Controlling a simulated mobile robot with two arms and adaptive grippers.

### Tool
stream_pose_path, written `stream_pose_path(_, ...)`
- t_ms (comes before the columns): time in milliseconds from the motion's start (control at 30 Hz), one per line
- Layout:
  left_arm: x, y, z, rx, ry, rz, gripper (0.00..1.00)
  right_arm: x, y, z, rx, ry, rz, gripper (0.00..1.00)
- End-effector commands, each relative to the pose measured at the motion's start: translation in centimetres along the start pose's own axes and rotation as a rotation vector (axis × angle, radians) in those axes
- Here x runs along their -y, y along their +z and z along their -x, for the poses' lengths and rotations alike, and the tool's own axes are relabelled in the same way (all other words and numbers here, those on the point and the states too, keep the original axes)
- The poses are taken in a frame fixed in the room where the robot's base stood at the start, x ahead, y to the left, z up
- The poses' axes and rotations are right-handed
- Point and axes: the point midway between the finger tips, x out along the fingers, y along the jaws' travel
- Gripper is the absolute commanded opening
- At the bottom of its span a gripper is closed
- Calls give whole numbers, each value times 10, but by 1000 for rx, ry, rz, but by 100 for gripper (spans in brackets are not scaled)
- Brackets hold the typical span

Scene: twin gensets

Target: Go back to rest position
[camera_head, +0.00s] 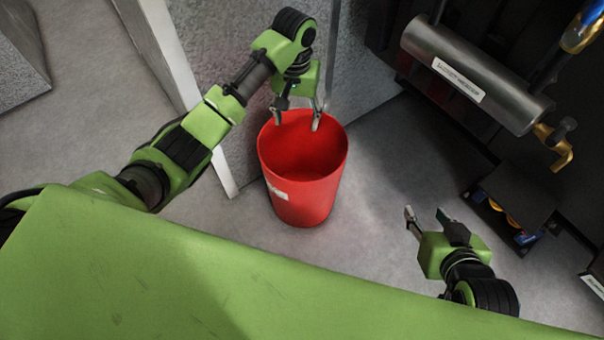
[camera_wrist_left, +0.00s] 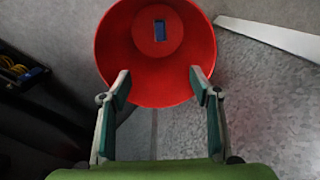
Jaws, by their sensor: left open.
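My left gripper (camera_head: 297,113) is open and empty above the rim of a red bucket (camera_head: 303,195). In the left wrist view, the left gripper's two fingers (camera_wrist_left: 160,85) stand wide apart over the near side of the red bucket (camera_wrist_left: 110,45). A small dark blue item (camera_wrist_left: 160,31) lies at the bottom of the bucket in that view. My right gripper (camera_head: 425,220) is at the lower right in the head view, with its fingers apart and nothing visible between them.
A silver cylinder (camera_head: 450,60) with a label is part of dark machinery at the upper right. A grey wall panel (camera_head: 235,40) stands behind the bucket. A black box (camera_head: 515,195) sits at the right. Grey floor (camera_head: 390,180) is clear between bucket and right gripper.

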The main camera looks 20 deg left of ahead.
Motion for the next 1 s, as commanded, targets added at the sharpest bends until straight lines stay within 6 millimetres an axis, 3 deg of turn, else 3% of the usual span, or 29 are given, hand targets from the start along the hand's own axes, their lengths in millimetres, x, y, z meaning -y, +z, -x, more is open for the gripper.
stream_pose_path(200,0,0,15,-1,0,0,57,0,0,0,0,0,0,40)
stream_pose_path(667,-1,1,14,-1,1,-2,57,0,0,0,0,0,0,40)
stream_pose_path(833,-14,14,-10,-40,38,-49,57,0,0,0,0,0,0,40)
stream_pose_path(1000,-43,48,-51,-173,136,-148,57,0,0,0,0,0,0,40)
